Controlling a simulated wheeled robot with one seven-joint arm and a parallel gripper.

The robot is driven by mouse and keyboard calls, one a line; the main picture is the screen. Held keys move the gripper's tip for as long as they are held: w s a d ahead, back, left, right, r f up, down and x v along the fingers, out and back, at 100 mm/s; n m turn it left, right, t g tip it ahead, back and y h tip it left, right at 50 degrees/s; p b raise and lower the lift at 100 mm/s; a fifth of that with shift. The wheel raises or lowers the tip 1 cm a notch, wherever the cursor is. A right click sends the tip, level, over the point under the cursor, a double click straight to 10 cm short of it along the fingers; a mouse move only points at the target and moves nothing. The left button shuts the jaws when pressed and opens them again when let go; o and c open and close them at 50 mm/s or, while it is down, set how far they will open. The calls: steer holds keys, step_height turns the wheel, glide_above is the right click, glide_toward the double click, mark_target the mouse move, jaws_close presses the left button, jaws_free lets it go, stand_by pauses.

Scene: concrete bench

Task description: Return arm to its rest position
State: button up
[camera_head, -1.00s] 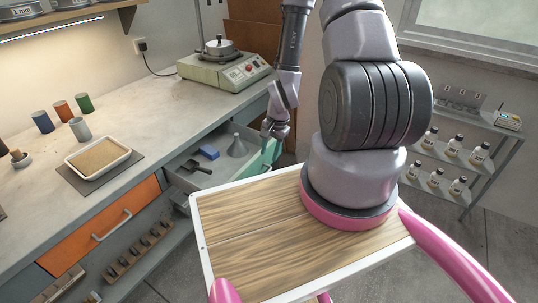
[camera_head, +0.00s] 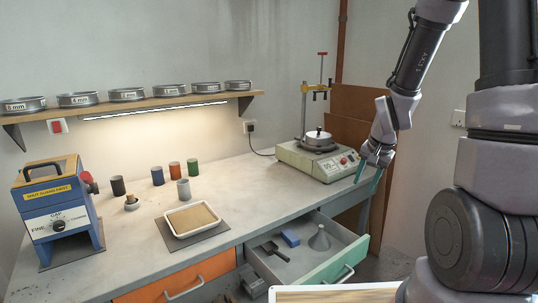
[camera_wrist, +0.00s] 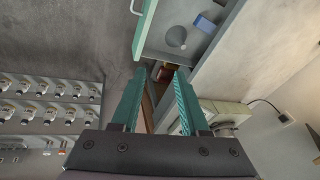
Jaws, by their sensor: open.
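My gripper (camera_head: 371,178) hangs in the air at the right end of the bench, in front of the cream sieve shaker's right side. Its two teal fingers stand apart in the wrist view (camera_wrist: 155,100), with nothing between them. My arm comes down to it from the upper right in the head view.
The concrete bench (camera_head: 125,236) holds a blue mill (camera_head: 60,205), several cups, a tray of sand (camera_head: 192,220) and the sieve shaker (camera_head: 318,160). An open drawer (camera_head: 318,259) with a scoop, blue block and funnel juts out below my gripper. A sieve shelf (camera_head: 135,103) hangs above.

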steer(key=s+a+r+n+t, duration=0.1)
steer(key=s+r, duration=0.4)
steer(key=r, duration=0.3)
steer(key=s+a+r+n+t+y, duration=0.1)
steer(key=s+r, duration=0.4)
steer(key=r, duration=0.4)
steer(key=s+a+r+n+t, duration=0.1)
steer(key=s+r, duration=0.5)
steer(key=r, duration=0.2)
steer(key=shift+a+r+n, duration=0.3)
steer(key=shift+a+r, duration=0.05)
steer(key=shift+r, duration=0.05)
